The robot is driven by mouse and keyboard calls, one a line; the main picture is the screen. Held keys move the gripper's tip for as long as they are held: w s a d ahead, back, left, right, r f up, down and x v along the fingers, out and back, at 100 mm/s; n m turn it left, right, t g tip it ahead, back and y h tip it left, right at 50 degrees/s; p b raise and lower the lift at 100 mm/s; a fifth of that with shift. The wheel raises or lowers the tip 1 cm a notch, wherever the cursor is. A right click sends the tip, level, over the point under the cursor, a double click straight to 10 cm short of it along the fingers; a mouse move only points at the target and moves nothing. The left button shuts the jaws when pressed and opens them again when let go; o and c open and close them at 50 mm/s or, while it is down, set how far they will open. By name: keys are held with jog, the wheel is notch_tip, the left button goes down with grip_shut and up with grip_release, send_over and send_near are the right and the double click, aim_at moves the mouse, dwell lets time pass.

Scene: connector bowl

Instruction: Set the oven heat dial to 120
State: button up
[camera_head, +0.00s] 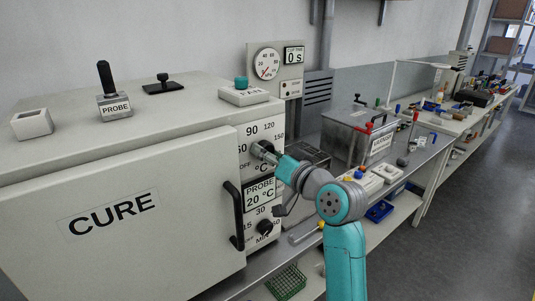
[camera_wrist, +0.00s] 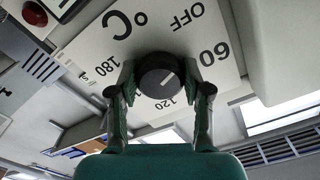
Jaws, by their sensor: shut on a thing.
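The oven heat dial (camera_wrist: 158,73) is a round black knob on the white front panel of the CURE oven (camera_head: 110,205). It also shows in the head view (camera_head: 258,148), partly covered by my gripper (camera_head: 266,153). Printed marks around it read OFF, 60, 90, 120, 150 and 180; the 90 is hidden in the wrist view. A short pale line on the knob slants toward the 60 side in the wrist view, but its exact reading cannot be told. My gripper (camera_wrist: 159,90) is shut on the dial, with one finger on each side.
Below the dial are a PROBE display (camera_head: 260,193) reading 20 °C and a lower timer knob (camera_head: 265,228). A black door handle (camera_head: 235,215) stands out left of my arm. A bench (camera_head: 425,155) with a grey box (camera_head: 355,135) and small parts lies to the right.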

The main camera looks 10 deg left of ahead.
jog(key=m, duration=1.3)
jog(key=shift+r+m, duration=0.15)
jog(key=shift+m, duration=0.25)
jog(key=m, duration=1.3)
jog(key=shift+m, duration=0.3)
jog(key=o, duration=1.2)
jog(key=shift+r, duration=0.1)
jog(key=shift+c, duration=0.2)
jog(key=shift+d, duration=0.15)
jog(key=v, duration=1.1)
jog(key=shift+s+d, duration=0.25)
jog(key=shift+s, duration=0.05)
